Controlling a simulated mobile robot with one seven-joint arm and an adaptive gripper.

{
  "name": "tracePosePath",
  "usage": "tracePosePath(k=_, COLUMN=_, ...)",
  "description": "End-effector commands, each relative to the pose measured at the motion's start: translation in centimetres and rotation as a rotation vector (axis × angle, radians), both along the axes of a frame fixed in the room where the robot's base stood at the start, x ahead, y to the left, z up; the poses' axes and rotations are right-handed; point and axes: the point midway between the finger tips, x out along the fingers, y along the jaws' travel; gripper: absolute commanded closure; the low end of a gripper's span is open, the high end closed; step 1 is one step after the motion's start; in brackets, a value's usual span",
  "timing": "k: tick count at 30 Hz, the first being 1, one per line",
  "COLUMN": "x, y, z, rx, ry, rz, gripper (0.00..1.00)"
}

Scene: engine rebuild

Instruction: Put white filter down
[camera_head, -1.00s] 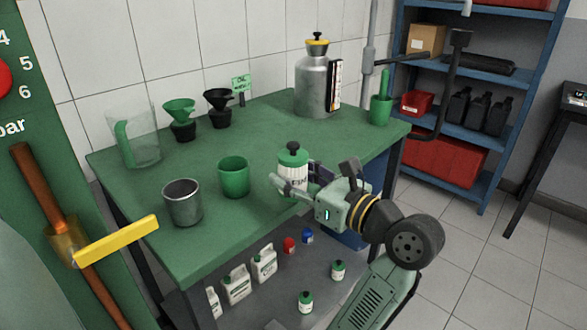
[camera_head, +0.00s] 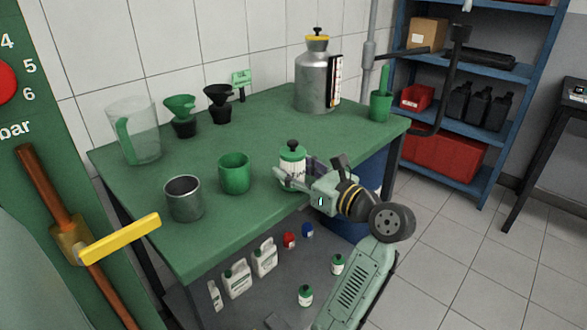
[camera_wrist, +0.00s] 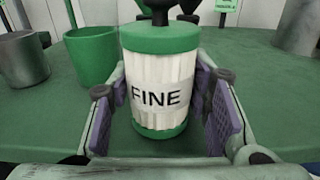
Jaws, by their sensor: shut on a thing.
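The white filter (camera_wrist: 158,98) is a pleated white cylinder with green end caps, a black knob on top and a label reading "FINE". It stands upright between the purple pads of my gripper (camera_wrist: 160,125). In the head view the filter (camera_head: 292,165) is at the front right part of the green table (camera_head: 220,215), with my gripper (camera_head: 295,182) around its lower part. My gripper is shut on the filter. Its base looks at or very close to the tabletop; I cannot tell whether it touches.
A green cup (camera_head: 234,174) and a grey metal cup (camera_head: 184,199) stand left of the filter. A clear jug (camera_head: 140,130), green funnel (camera_head: 181,115) and black funnel (camera_head: 218,103) stand at the back left. A metal canister (camera_head: 315,80) and green pot (camera_head: 381,106) stand behind. The table's middle is clear.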

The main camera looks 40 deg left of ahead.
Motion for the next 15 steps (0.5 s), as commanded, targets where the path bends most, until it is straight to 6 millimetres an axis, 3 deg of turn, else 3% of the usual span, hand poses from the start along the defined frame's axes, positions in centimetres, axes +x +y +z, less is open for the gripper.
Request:
tracePosePath(k=4, x=0.02, y=-0.03, z=-0.44, rx=0.0, ry=0.0, rz=-0.001, gripper=0.87)
tracePosePath(k=5, x=0.03, y=-0.02, z=-0.48, rx=0.0, ry=0.0, rz=-0.001, gripper=0.55)
tracePosePath(k=15, x=0.0, y=-0.01, z=-0.42, rx=0.0, ry=0.0, rz=0.0, gripper=0.35)
